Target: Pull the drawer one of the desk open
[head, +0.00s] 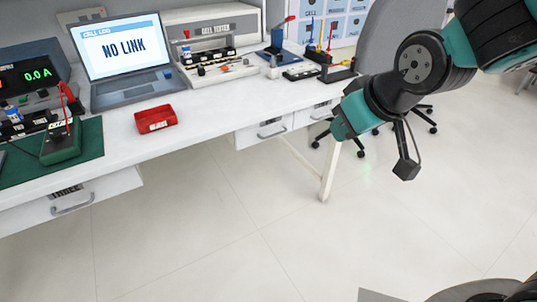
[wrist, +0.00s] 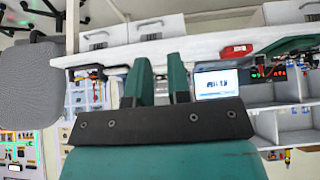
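The white desk (head: 215,108) has drawer fronts below its top. One drawer (head: 100,195) with a grey bar handle is at the lower left of the head view. Two more, a middle drawer (head: 250,138) and a right drawer (head: 314,114), sit side by side under the desk's far part. All look shut. In the wrist view drawer handles show along the top, one on this drawer front (wrist: 150,29). My gripper (wrist: 161,64) is open and empty, in front of the right drawer, apart from it.
A red bin (head: 155,120), a laptop (head: 123,58) and a cell tester (head: 210,45) stand on the desk. A desk leg (head: 328,175) stands below the right drawer. A grey chair (head: 390,40) is behind my arm. The floor (head: 220,240) before the desk is clear.

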